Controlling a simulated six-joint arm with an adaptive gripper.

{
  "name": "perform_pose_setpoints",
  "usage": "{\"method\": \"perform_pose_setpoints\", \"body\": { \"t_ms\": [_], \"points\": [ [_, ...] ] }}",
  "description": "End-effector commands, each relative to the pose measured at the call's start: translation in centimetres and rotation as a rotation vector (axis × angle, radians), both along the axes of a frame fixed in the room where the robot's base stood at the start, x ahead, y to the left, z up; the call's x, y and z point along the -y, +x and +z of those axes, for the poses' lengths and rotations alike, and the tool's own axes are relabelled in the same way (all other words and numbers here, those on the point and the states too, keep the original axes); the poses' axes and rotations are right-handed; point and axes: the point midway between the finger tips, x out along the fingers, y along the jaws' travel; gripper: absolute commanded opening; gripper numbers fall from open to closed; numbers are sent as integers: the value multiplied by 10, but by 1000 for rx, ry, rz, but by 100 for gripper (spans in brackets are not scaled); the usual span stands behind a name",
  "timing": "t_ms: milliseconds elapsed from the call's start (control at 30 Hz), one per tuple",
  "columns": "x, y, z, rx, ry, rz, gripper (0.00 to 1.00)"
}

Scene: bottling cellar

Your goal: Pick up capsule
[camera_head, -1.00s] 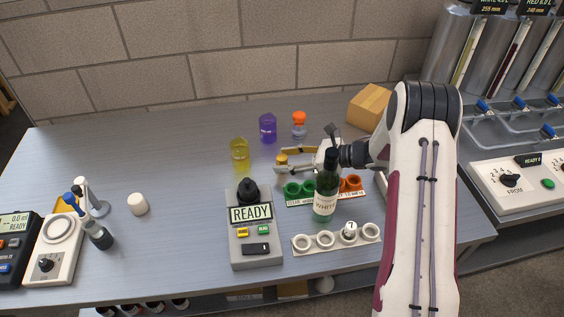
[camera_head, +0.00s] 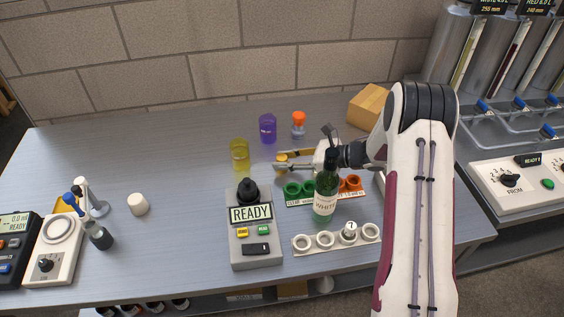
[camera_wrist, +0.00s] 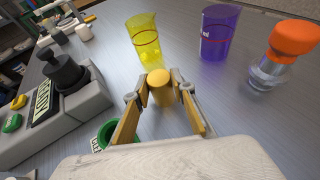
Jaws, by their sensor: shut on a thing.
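The capsule (camera_wrist: 160,90) is a small gold cylinder with a rounded top, upright between my fingertips in the wrist view. In the head view the capsule (camera_head: 281,158) is small and partly hidden by the fingers. My gripper (camera_head: 280,162) reaches in from the right, low over the table, and is shut on the capsule. In the wrist view the two fingers of my gripper (camera_wrist: 157,90) are on either side of it. I cannot tell whether the capsule's base still touches the table.
The table's left middle is mostly clear.

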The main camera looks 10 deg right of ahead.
Motion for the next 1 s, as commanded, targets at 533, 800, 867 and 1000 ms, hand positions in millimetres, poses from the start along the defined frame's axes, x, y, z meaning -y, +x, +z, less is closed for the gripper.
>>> {"method": "perform_pose_setpoints", "body": {
  "t_ms": [533,800,867,1000],
  "points": [
    [0,0,20,2,0,0,19],
    [0,0,55,4,-1,1,19],
    [0,0,63,3,-1,0,19],
    [0,0,80,2,0,0,19]
  ]
}}
